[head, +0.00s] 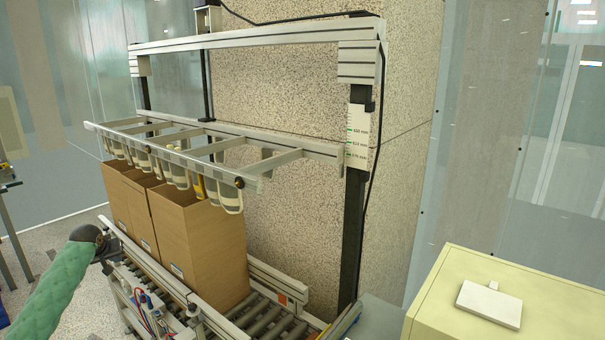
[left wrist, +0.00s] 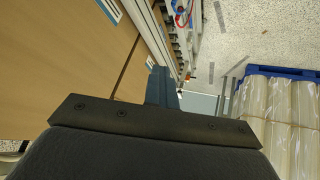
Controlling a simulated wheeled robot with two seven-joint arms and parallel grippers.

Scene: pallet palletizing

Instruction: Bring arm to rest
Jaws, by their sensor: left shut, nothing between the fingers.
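My left arm comes in from the lower left of the head view in a green sleeve. Its dark gripper (head: 108,262) is beside the left side of the conveyor, near the cardboard boxes. In the left wrist view the left gripper's fingers (left wrist: 161,84) are together, with nothing held. My right arm and gripper are in neither view.
Open cardboard boxes (head: 197,245) stand in a row on a roller conveyor (head: 268,322) under a metal frame (head: 205,150). A cream cabinet (head: 545,312) with a white device (head: 489,304) is at right. The left wrist view shows pale wrapped goods (left wrist: 281,105) on a blue pallet (left wrist: 285,71).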

